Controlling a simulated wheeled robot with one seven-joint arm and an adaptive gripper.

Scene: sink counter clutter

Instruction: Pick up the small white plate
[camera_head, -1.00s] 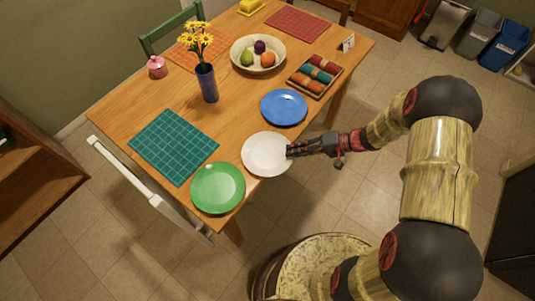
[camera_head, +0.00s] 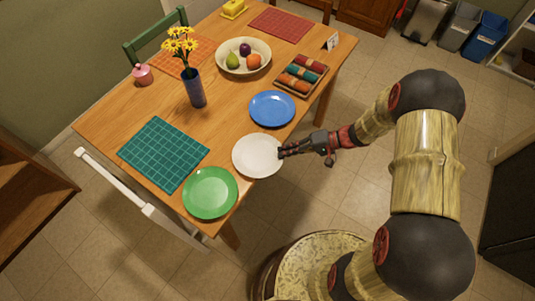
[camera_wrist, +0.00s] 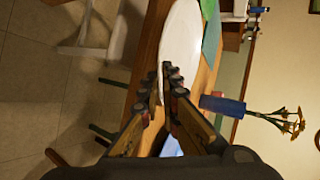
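The small white plate (camera_head: 256,156) lies at the near right edge of the wooden table, between the blue plate and the green plate. My gripper (camera_head: 281,152) is at its right rim in the head view. In the wrist view the white plate (camera_wrist: 181,45) is seen at a slant, with its near rim between the fingertips. The fingers of my gripper (camera_wrist: 162,82) are close together and look shut on that rim. The exact contact is too small to see clearly.
A blue plate (camera_head: 272,109) and a green plate (camera_head: 210,193) flank the white plate. A teal placemat (camera_head: 163,152), a blue vase (camera_head: 195,90) with yellow flowers, a fruit bowl (camera_head: 243,56) and a tray of rolls (camera_head: 301,75) are also on the table. Open floor lies right of the table.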

